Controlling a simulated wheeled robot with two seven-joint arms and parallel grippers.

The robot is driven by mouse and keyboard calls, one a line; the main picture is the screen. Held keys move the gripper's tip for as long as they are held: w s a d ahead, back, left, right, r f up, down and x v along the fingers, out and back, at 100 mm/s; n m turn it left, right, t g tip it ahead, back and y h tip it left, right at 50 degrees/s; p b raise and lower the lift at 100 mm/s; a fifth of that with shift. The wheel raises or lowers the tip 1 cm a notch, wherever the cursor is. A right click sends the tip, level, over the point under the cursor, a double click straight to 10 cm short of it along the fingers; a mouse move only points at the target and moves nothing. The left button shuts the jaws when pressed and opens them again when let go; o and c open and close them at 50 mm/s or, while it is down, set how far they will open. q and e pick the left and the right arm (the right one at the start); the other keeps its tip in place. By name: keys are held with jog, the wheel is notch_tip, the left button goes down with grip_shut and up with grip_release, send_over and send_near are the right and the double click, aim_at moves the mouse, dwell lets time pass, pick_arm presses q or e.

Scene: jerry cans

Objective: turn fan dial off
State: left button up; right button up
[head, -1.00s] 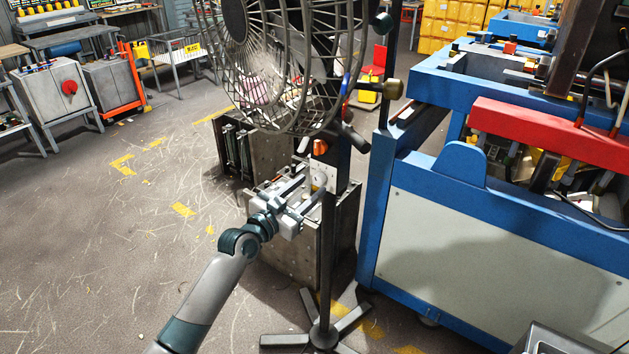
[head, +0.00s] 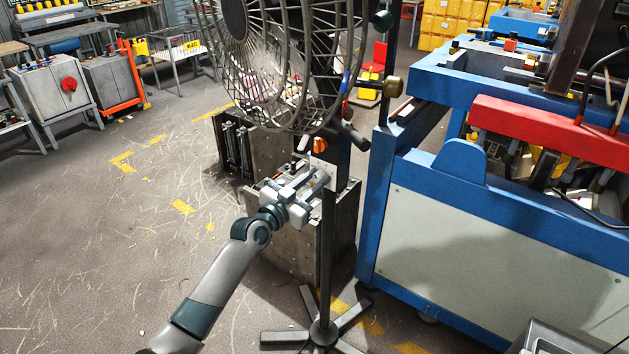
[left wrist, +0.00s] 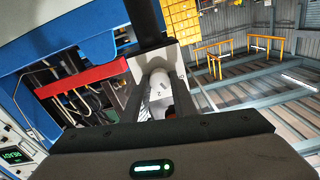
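The black pedestal fan (head: 285,60) stands in front of me, with a wire cage and a dark pole. A small pale control plate (head: 327,172) is on its pole. In the left wrist view a white round dial (left wrist: 160,84) sticks out from this plate (left wrist: 150,62). My left gripper (head: 317,178) is at the plate. In the left wrist view its two dark fingers (left wrist: 159,92) stand on either side of the dial, apart from each other. I cannot tell whether they touch it. The dial is mostly hidden in the head view. My right gripper is out of view.
An orange knob (head: 320,144) sits just above the plate. A dark metal cabinet (head: 295,240) stands behind the pole. A blue machine frame (head: 440,225) with a red bar (head: 550,130) fills the right. The floor to the left is clear.

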pick_arm(q)
jog(key=shift+n, duration=0.3)
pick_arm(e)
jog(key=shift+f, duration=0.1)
pick_arm(q)
jog(key=shift+n+b, duration=0.3)
jog(key=shift+n, duration=0.9)
jog(key=n, duration=0.4)
jog(key=shift+n, duration=1.1)
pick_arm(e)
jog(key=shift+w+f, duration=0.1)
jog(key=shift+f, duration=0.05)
pick_arm(q)
jog(key=o, duration=1)
jog(key=shift+o, duration=0.2)
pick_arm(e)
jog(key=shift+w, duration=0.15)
pick_arm(q)
jog(key=shift+a+f, duration=0.1)
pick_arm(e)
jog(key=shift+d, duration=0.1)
